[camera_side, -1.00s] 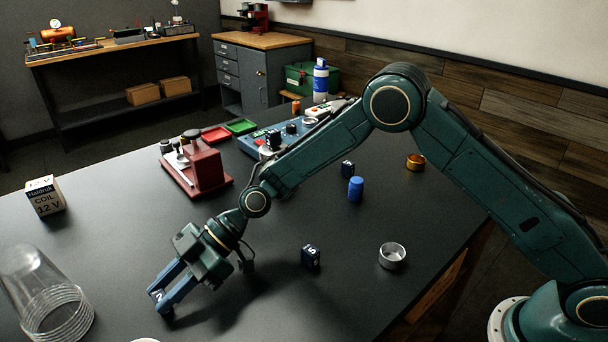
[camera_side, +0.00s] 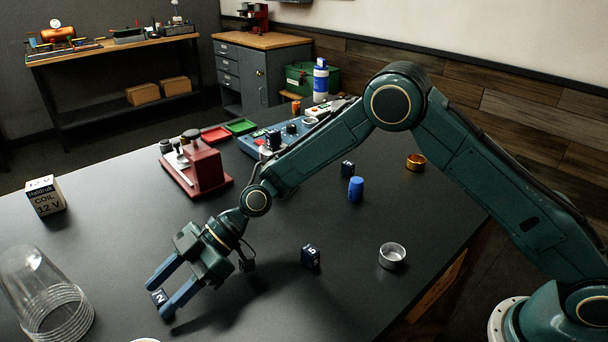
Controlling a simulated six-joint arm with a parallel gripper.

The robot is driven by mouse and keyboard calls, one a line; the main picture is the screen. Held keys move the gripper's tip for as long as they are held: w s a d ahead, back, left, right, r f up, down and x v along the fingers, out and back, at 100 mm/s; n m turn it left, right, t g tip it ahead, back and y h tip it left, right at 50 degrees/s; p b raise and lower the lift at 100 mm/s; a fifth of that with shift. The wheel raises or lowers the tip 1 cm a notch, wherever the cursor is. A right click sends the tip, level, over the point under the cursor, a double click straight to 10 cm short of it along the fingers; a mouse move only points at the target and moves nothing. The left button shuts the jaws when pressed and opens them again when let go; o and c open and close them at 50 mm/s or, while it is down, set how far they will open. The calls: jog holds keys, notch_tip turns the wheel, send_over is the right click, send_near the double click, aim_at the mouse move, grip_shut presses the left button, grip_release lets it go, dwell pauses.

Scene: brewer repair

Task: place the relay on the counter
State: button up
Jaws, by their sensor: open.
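A small dark relay (camera_side: 159,297) with a white numeral on it rests on the dark counter (camera_side: 250,310) at the lower left. My gripper (camera_side: 161,301) reaches down to it with its blue fingers spread, one on each side of the relay. The fingers are open, and part of the relay is hidden by the nearer finger. A second dark block marked 5 (camera_side: 311,257) stands on the counter to the right, and a similar dark block (camera_side: 347,169) stands farther back.
A red stand (camera_side: 205,166), a blue cylinder (camera_side: 356,190), a silver ring (camera_side: 392,256) and a brass ring (camera_side: 415,162) are also on the counter. The centre is mostly clear.

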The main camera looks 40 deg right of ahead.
jog(key=v, duration=1.2)
jog(key=shift+f, duration=0.1)
dwell(0.4)
jog(key=s+d+r+m+t+h, duration=0.2)
jog(key=s+d+r+m+h, duration=0.3)
jog(key=d, duration=0.3)
jog(key=s+d+r+m+t+h, duration=0.2)
jog(key=s+d+r+m+h, duration=0.1)
jog(key=s+d+r, duration=0.5)
jog(key=s+d+m+t+h, duration=0.1)
jog(key=s+d+m+h, duration=0.3)
jog(key=s+d+m, duration=0.5)
jog(key=s+d, duration=0.5)
jog(key=s, duration=0.1)
jog(key=shift+f+m+t+h, duration=0.2)
jog(key=shift+m+t+h, duration=0.1)
jog(key=shift+m+h, duration=0.1)
